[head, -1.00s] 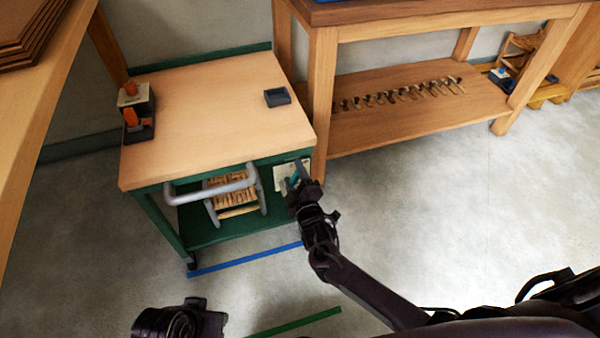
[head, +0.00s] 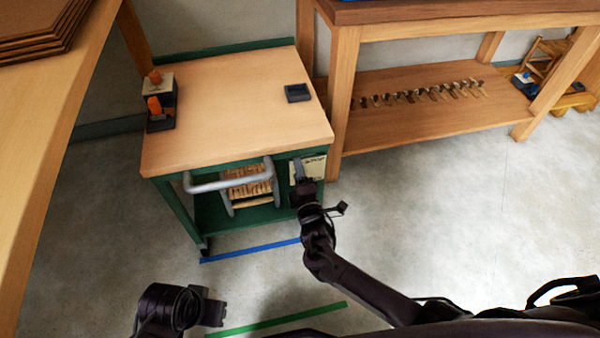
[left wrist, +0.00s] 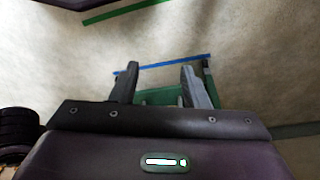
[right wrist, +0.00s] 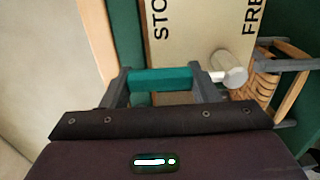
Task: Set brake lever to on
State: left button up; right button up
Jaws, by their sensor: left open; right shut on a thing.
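The brake lever has a teal grip (right wrist: 147,80) and a pale metal round end (right wrist: 230,68) in the right wrist view. My right gripper (right wrist: 165,85) is shut on the teal grip, one finger at each end of it. A cream plate (right wrist: 195,35) behind carries the partly cut-off words "STO" at left and "FRE" at right; the grip lies on the "STO" side. In the head view the plate (head: 316,168) is on the cart's front right, and my right gripper (head: 301,176) hides the lever. My left gripper (left wrist: 160,82) is open and empty, low over the floor.
The green cart with a wooden top (head: 230,110) has a grey handle (head: 225,184) left of the plate. A workbench (head: 420,125) stands behind at right. Blue tape (head: 250,250) and green tape (head: 275,319) mark the floor, which is clear at right.

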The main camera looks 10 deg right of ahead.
pick_arm(q)
jog(key=shift+a, duration=0.1)
pick_arm(e)
jog(key=o, duration=1.1)
pick_arm(q)
jog(key=shift+w, duration=0.1)
pick_arm(e)
jog(key=shift+s, duration=0.1)
pick_arm(q)
jog(key=shift+a+f+g+y+p, duration=0.35)
jog(key=shift+a+f+p, duration=0.3)
jog(key=shift+f+p, duration=0.25)
pick_arm(e)
jog(key=s, duration=0.7)
jog(key=shift+s, duration=0.3)
pick_arm(q)
jog(key=shift+r, duration=0.1)
pick_arm(e)
jog(key=shift+f, duration=0.1)
